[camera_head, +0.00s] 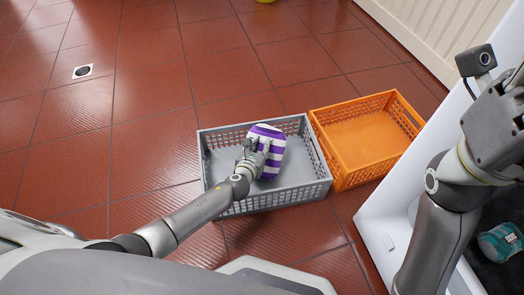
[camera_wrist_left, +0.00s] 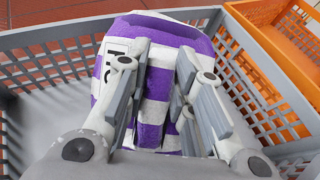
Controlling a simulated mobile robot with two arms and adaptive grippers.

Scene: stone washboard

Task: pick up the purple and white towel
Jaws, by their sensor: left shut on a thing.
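The purple and white striped towel (camera_head: 273,152) is a rolled or folded bundle in the grey basket (camera_head: 318,183). My left gripper (camera_head: 253,150) reaches in from the near left and is shut on the towel. In the left wrist view, the fingers (camera_wrist_left: 163,75) grip a fold of the towel (camera_wrist_left: 165,28) from both sides. A small dark mark or label shows by the left finger. The towel is inside the basket walls; whether it touches the floor of the basket is hidden. My right gripper (camera_head: 507,115) is at the right edge, partly cut off.
An empty orange basket (camera_head: 348,172) stands directly right of the grey one. A white tub or counter edge (camera_head: 378,225) is on the right, with a teal item (camera_head: 500,242) in its dark inside.

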